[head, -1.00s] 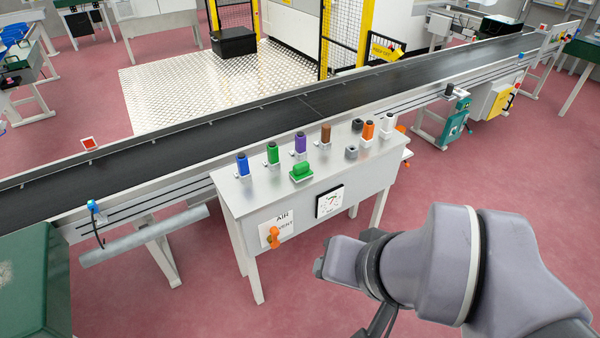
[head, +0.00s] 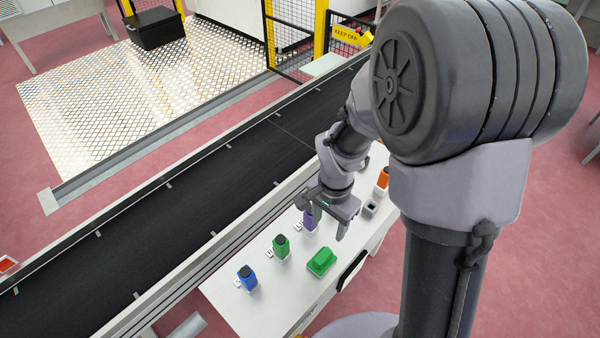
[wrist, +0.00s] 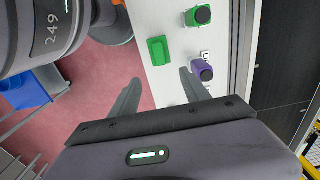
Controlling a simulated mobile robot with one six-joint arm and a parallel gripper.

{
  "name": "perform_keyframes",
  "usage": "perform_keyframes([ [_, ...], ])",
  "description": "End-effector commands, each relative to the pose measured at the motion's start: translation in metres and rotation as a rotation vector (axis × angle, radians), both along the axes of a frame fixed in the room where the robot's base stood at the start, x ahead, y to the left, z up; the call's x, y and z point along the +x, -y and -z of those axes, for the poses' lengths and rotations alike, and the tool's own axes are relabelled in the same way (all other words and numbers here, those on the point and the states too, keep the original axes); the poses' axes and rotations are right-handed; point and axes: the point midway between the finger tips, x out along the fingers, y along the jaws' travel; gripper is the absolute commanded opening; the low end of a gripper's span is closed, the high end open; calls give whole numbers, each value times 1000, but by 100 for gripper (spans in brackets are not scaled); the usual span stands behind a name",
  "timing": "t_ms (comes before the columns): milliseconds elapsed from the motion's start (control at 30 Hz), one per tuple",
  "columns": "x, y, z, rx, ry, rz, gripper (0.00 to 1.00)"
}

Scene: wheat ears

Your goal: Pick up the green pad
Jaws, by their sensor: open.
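The green pad (head: 321,262) is a low rounded green block on the white bench, in front of the upright green holder. It also shows in the wrist view (wrist: 159,51), beyond my fingertips and roughly in line with the gap between them. My gripper (head: 324,222) is open and empty above the bench, over the purple item, behind and to the right of the pad in the head view. Its two dark fingers (wrist: 160,77) are spread apart and do not touch the pad.
A blue item (head: 247,277), a green item (head: 281,247) and a purple item (head: 311,217) stand in a row behind the pad. An orange item (head: 383,178) is farther right. The black conveyor (head: 205,205) runs along the bench's back. The bench (head: 228,297) is bare at its near left.

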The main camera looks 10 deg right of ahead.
Motion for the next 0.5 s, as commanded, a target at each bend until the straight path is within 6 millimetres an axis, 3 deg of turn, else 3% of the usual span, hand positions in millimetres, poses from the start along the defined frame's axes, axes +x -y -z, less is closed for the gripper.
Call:
perform_keyframes([
  [300,-2,0,89,0,-10,4,55],
  [500,-1,0,123,0,-7,3,55],
])
